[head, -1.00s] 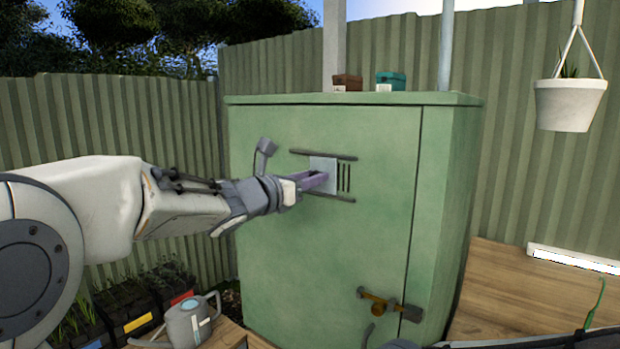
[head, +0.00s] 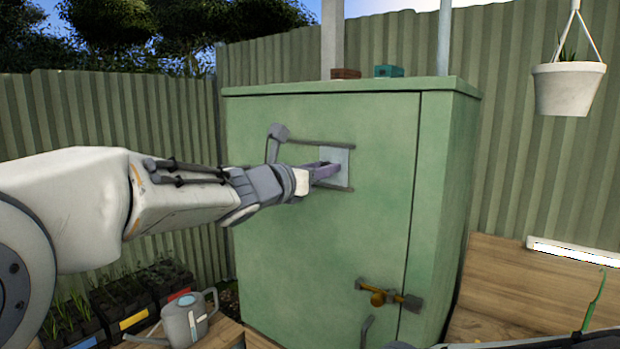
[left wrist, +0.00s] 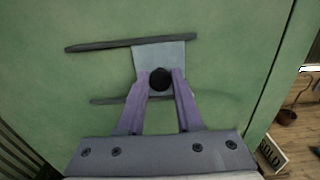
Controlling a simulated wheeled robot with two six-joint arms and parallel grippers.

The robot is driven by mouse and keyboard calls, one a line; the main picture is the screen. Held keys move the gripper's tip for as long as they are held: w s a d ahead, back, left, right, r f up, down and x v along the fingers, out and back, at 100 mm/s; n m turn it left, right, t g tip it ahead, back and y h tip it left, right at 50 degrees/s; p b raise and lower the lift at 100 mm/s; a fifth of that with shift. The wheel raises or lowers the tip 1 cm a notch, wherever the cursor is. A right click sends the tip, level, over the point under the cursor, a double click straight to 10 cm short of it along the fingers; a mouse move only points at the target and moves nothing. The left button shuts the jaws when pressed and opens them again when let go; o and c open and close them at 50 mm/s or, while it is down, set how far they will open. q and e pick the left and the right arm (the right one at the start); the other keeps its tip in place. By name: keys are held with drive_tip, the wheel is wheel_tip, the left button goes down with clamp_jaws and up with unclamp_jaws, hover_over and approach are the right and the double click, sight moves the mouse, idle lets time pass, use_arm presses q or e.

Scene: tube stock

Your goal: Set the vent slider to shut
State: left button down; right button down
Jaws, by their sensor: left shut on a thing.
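The vent slider (head: 341,156) is a pale grey plate between two dark horizontal rails on the green cabinet door (head: 300,245). In the head view it stands at the right end of the rails, and no dark slots show beside it. In the left wrist view the slider plate (left wrist: 165,55) carries a round black knob (left wrist: 160,79). My left gripper (head: 332,170) is shut on this knob, its purple fingers (left wrist: 160,85) on both sides of it. My right gripper is not in view.
A brass and dark latch (head: 385,296) sits low on the cabinet door. A watering can (head: 188,318) and planters (head: 125,300) stand at the lower left. A white hanging pot (head: 568,88) is at the upper right. Small boxes (head: 390,71) stand on the cabinet top.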

use_arm(q)
drive_tip(key=shift+s+d, duration=0.35)
drive_tip(key=shift+d, duration=0.1)
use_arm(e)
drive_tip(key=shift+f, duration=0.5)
use_arm(q)
drive_tip(key=c, duration=0.6)
unclamp_jaws()
drive_tip(key=shift+d, duration=0.1)
